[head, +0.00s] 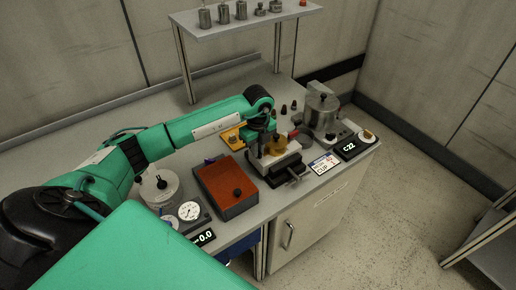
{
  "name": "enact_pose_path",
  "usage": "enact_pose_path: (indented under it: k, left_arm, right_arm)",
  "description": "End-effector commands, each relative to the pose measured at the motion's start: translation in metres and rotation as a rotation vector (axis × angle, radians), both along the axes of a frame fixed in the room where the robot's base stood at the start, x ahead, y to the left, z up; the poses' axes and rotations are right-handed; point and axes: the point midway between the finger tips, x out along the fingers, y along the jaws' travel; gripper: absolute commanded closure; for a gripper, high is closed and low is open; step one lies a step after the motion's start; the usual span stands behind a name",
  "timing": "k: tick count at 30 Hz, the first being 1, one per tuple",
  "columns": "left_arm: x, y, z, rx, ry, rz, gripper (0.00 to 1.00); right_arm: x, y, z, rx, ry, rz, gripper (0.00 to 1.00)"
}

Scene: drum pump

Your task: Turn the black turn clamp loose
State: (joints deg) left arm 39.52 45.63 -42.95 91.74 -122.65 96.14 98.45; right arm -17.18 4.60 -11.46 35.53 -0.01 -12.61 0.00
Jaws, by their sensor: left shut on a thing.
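My left gripper (264,141) reaches in from the left and points down at the fixture (284,164) in the middle of the bench. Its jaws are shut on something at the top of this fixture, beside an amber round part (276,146). The held thing looks like the black turn clamp, but it is small, dark and mostly hidden by the fingers. How far the clamp is turned cannot be told. A black handle (295,178) sticks out at the fixture's front. My right gripper is not in view.
A red-topped box (226,183) stands left of the fixture, with a dial gauge (189,211) further left. A metal pot (322,108) stands behind right, near a display reading C22 (352,147). A raised shelf (245,23) holds several metal parts at the back.

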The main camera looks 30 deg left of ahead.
Motion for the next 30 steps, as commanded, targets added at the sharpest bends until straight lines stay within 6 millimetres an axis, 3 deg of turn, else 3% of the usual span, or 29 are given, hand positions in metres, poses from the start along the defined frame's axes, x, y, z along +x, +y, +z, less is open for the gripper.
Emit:
enact_pose_path:
  k: [2,3,6,14,19,30]
  left_arm:
    - [0.001,0.001,0.001,0.001,-0.004,0.002,1.0]
    - [0.001,0.001,0.001,0.0,-0.003,0.002,0.83]
    - [0.001,0.001,0.001,0.0,-0.003,0.002,0.67]
    - [0.0,0.0,0.001,0.0,-0.001,0.0,0.67]
    - [0.001,0.0,0.013,-0.001,-0.005,0.0,0.67]
    - [0.002,0.0,0.093,-0.001,-0.007,0.0,0.67]
  right_arm:
    - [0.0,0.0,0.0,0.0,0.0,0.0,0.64]
    - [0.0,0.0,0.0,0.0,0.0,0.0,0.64]
    - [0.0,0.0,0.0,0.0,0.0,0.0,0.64]
    - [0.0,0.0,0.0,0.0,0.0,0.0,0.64]
    - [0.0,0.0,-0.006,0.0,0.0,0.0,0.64]
    - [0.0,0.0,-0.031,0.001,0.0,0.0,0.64]
